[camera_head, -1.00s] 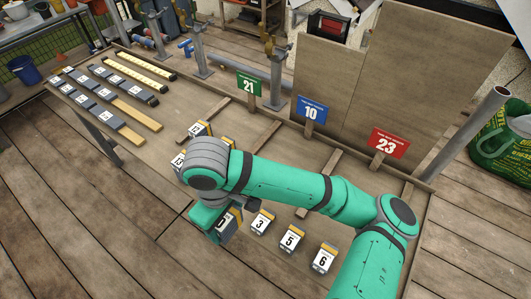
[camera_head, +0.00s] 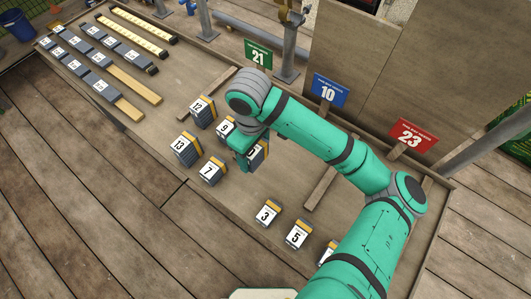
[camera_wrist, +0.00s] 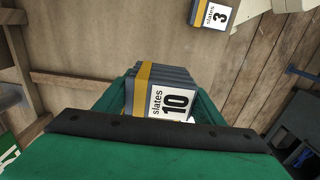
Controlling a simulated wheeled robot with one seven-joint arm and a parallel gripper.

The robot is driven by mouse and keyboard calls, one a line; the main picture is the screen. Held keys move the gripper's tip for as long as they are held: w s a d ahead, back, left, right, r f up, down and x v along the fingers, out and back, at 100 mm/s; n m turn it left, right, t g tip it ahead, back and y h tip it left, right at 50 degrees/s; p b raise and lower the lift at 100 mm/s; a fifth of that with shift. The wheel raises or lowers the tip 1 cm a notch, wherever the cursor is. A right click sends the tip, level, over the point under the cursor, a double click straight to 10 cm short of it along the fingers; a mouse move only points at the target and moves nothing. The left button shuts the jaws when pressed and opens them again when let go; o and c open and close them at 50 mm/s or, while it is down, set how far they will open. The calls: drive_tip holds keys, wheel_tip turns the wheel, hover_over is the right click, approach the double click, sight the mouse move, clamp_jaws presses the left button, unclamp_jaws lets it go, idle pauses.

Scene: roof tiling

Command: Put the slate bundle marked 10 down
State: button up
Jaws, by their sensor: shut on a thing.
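The slate bundle marked 10 (camera_wrist: 172,98) is dark grey with a yellow band and a white label. It sits between the green jaws of my gripper (camera_wrist: 160,103) in the wrist view. In the head view my gripper (camera_head: 246,150) is shut on the bundle (camera_head: 260,152), which is mostly hidden behind the green wrist. It is right of the bundle marked 9 (camera_head: 225,127). I cannot tell whether its underside touches the board. A blue sign marked 10 (camera_head: 328,92) stands farther back and to the right, beyond the held bundle.
Bundles 12 (camera_head: 203,110), 13 (camera_head: 186,148) and 7 (camera_head: 212,170) stand to the left. Bundles 3 (camera_head: 267,213) and 5 (camera_head: 297,235) stand in front. A green sign 21 (camera_head: 258,53) and a red sign 23 (camera_head: 413,136) flank the blue one. Board is bare between bundles 7 and 3.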

approach(267, 160)
drive_tip(key=shift+s+a+f, duration=0.35)
drive_tip(key=shift+s+f, duration=0.2)
drive_tip(key=shift+s, duration=0.05)
drive_tip(key=shift+w+d+f, duration=0.2)
drive_tip(key=shift+w+f, duration=0.25)
drive_tip(key=shift+f, duration=0.15)
drive_tip(key=shift+w+d+f, duration=0.1)
drive_tip(key=shift+f, duration=0.8)
drive_tip(key=shift+w+d+f, duration=0.1)
drive_tip(key=shift+f, duration=0.75)
drive_tip(key=shift+f, duration=0.15)
drive_tip(key=o, duration=1.4)
wheel_tip(267, 160, up, 12)
drive_tip(key=shift+r, duration=0.15)
